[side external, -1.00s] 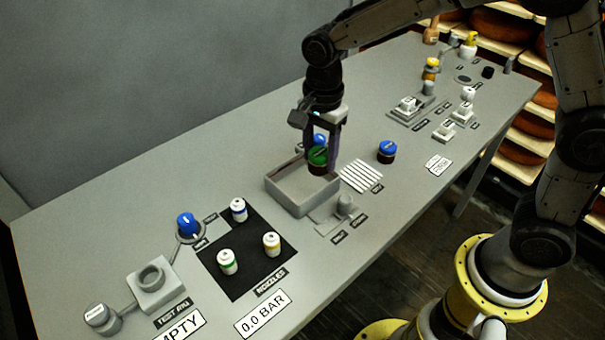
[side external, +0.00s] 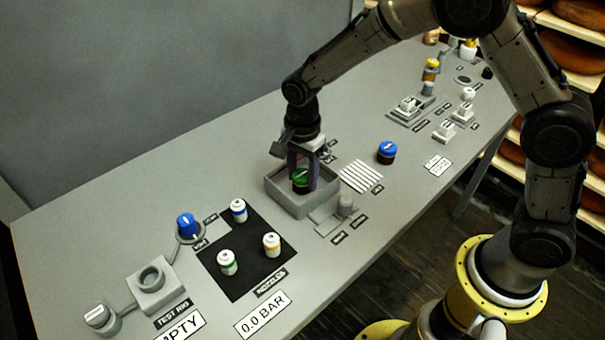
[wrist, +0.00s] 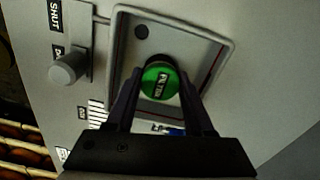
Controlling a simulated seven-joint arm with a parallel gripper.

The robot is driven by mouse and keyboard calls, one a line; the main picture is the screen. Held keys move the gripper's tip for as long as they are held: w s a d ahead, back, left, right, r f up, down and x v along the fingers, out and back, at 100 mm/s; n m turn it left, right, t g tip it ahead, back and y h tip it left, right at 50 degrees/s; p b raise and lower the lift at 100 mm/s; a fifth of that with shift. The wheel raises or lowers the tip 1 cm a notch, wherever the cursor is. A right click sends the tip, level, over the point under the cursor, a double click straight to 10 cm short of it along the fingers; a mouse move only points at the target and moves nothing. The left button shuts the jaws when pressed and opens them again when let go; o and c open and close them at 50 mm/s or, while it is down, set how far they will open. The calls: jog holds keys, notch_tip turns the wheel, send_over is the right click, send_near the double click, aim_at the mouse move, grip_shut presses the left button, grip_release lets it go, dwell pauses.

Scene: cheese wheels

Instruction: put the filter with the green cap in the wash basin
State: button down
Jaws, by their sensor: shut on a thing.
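The filter with the green cap (side external: 300,177) is held between the fingers of my gripper (side external: 302,182), which is shut on it. The wash basin (side external: 290,205) is a grey, open, square tray on the table. The filter is upright and inside the basin's outline, low down; I cannot tell whether it touches the floor. In the wrist view the green cap (wrist: 160,80) lies between the two fingertips, with the basin's rim (wrist: 190,30) around it and a drain hole in the floor beside it.
A blue-capped filter (side external: 387,152) stands right of the slatted rack (side external: 361,177). A grey valve knob (side external: 345,202) is close to the basin's front side. Several small nozzles stand on a black mat (side external: 240,282) at the left. The table's back left is clear.

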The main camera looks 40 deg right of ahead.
jog(key=shift+f, duration=0.15)
jog(key=shift+c, duration=1.4)
grip_release()
